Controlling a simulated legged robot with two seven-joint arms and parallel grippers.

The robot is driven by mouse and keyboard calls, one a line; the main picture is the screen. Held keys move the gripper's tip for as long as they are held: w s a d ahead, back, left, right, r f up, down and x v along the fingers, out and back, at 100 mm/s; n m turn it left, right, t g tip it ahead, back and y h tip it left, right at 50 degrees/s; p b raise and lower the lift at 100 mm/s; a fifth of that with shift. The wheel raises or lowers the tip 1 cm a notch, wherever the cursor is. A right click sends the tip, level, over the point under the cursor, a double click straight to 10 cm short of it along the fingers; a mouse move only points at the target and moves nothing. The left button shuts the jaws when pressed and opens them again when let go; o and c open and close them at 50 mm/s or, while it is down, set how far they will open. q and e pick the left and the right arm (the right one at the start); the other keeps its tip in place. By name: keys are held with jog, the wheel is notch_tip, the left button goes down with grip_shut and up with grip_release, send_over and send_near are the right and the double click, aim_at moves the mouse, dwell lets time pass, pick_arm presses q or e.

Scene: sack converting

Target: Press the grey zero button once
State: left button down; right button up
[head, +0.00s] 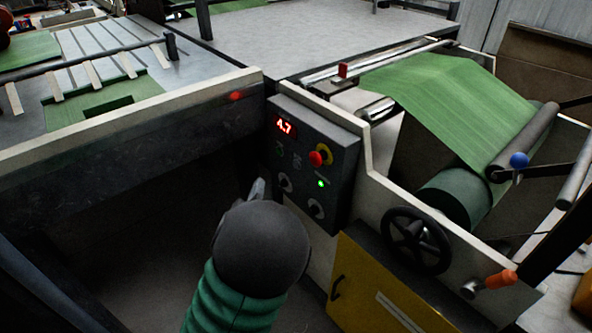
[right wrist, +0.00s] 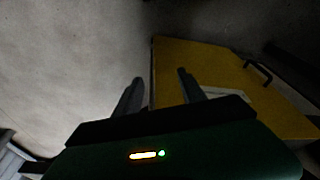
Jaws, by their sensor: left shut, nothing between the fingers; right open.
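The dark control panel (head: 338,165) is on the machine frame in the middle of the head view. It has a red display (head: 284,126) reading 4.7, a red knob on a yellow base (head: 320,155), a lit green light (head: 320,183) and two grey round knobs (head: 316,208). A small dark grey button (head: 297,161) sits below the display; its marking is too small to read. My left gripper (head: 258,187) is shut and empty, just left of the panel's lower left, seemingly apart from it. My right gripper (right wrist: 158,82) is open and empty in the right wrist view.
A black handwheel (head: 417,240) and an orange-handled lever (head: 490,282) are right of the panel. A yellow cabinet door (head: 375,290) is below it. Green sheet (head: 450,95) runs over rollers at right. Dark open space lies left of my left gripper.

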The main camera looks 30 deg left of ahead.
aim_at(296, 165)
pick_arm(q)
jog(key=w+d, duration=0.3)
jog(key=w, duration=0.5)
jog(key=shift+d, duration=0.25)
jog(key=shift+w, duration=0.15)
dwell(1.7)
jog(key=shift+w+d, duration=0.15)
jog(key=shift+w, duration=0.15)
jog(key=shift+w+d, duration=0.2)
jog(key=shift+w, duration=0.15)
dwell(0.6)
jog(key=shift+s, duration=0.1)
jog(key=shift+s+a, duration=0.3)
jog(key=shift+s, duration=0.35)
